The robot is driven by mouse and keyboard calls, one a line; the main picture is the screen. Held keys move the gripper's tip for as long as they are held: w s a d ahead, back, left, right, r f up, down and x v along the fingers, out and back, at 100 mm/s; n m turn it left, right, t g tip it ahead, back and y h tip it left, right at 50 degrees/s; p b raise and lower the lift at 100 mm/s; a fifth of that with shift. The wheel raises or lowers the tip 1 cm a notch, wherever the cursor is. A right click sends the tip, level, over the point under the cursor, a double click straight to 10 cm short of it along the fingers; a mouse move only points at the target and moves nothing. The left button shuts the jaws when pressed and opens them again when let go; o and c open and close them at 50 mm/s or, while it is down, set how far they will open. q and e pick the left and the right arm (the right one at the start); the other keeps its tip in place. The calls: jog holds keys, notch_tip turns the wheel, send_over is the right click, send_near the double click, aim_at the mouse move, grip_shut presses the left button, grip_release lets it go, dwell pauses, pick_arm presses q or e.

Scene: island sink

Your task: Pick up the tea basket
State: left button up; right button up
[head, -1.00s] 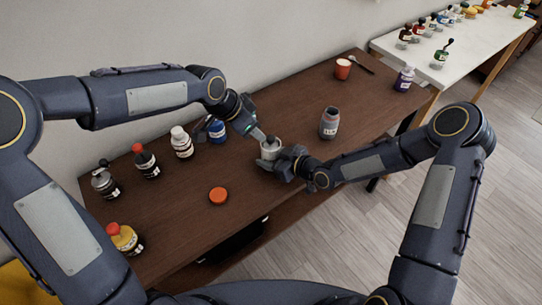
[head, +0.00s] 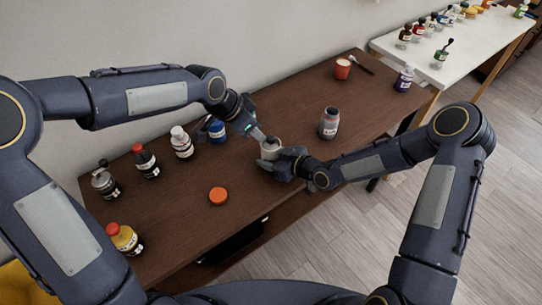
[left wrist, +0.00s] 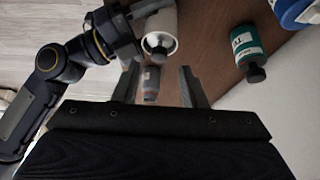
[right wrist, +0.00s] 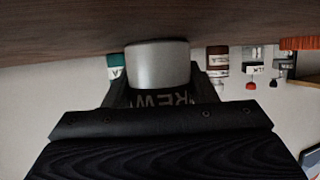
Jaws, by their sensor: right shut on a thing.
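A white cup (head: 271,151) stands near the table's front edge with a dark-topped piece in its mouth (head: 269,141), which I take for the tea basket. The cup also shows in the left wrist view (left wrist: 171,24), with the dark top (left wrist: 158,46) at its mouth. My right gripper (head: 287,158) is shut on the cup, whose grey side shows in the right wrist view (right wrist: 157,62). My left gripper (head: 260,136) is open beside the cup's rim, its two fingers apart in its wrist view (left wrist: 158,80). How deep the basket sits is hidden.
A grey jar (head: 329,123) stands right of the cup. Several bottles stand along the left, including a blue-topped one (head: 217,132). An orange lid (head: 218,195) lies left of the cup. A red cup (head: 342,69) stands at the back. The table's middle is mostly clear.

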pick_arm(q)
jog(key=shift+o, duration=0.8)
jog(key=shift+r, duration=0.25)
jog(key=y, duration=0.1)
send_near(270, 137)
jog(key=shift+g, duration=0.3)
jog(key=x, duration=0.9)
jog(key=shift+w+r, duration=0.15)
jog(key=shift+w, duration=0.1)
jog(key=shift+c, duration=0.2)
grip_shut()
